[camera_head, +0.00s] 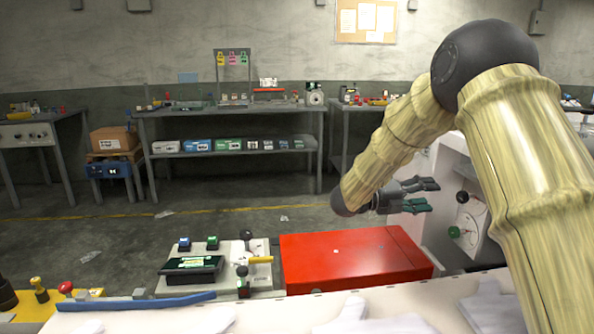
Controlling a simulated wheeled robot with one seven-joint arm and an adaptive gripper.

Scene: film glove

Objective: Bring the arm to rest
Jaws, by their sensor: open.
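My arm comes in from the right of the head view, bent at a dark elbow joint, with pale ribbed sleeves on its links. My gripper (428,195) is at the end of the forearm and points to the right. Its two dark green-tipped fingers are apart, with nothing seen between them. It hangs in the air above the right part of the red box (340,262), in front of a white cabinet.
A white surface (270,312) with pale gloves (370,318) and a blue bar (135,302) lies in front. A control panel (232,262) stands left of the red box. The white cabinet (452,165) with dials is close beside my gripper. Benches stand behind, across open floor.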

